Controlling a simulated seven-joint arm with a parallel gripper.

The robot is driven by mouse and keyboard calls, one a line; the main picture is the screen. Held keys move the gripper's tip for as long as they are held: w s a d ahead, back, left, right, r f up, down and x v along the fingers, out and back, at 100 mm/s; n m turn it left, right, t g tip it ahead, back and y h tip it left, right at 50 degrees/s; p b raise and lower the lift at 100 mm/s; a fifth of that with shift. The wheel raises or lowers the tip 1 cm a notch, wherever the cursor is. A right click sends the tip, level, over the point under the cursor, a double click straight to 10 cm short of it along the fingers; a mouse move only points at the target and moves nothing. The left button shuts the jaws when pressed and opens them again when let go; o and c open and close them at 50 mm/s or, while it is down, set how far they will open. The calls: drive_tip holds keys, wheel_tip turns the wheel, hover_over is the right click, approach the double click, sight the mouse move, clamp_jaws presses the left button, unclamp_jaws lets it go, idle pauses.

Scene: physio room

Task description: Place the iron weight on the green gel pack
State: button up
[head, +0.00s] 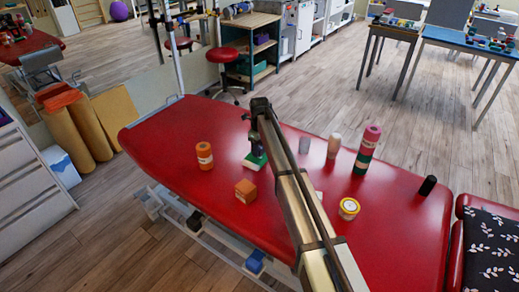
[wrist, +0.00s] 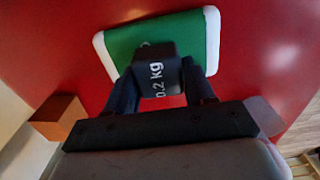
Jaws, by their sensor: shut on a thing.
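The iron weight (wrist: 157,72) is a small dark block marked "0.2 kg", seen in the wrist view between my fingers. My gripper (wrist: 159,84) is shut on it. The green gel pack (wrist: 185,35), green with a white border, lies on the red couch top right beneath the weight in that view. In the head view my gripper (head: 256,144) is over the green gel pack (head: 254,162), which is partly covered by my arm. I cannot tell whether the weight touches the pack. The weight is not clearly distinguishable in the head view.
On the red couch (head: 170,140) stand an orange bottle (head: 204,155), an orange cube (head: 246,190), a yellow tape roll (head: 348,208), a tall pink-and-green cylinder (head: 368,148), a pale cup (head: 334,146) and a black cylinder (head: 427,185). The couch's left end is clear.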

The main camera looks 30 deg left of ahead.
drive_tip(key=shift+f, duration=0.3)
drive_tip(key=shift+f, duration=0.1)
drive_tip(key=o, duration=1.2)
wheel_tip(320, 180, up, 12)
drive_tip(key=shift+r, duration=0.15)
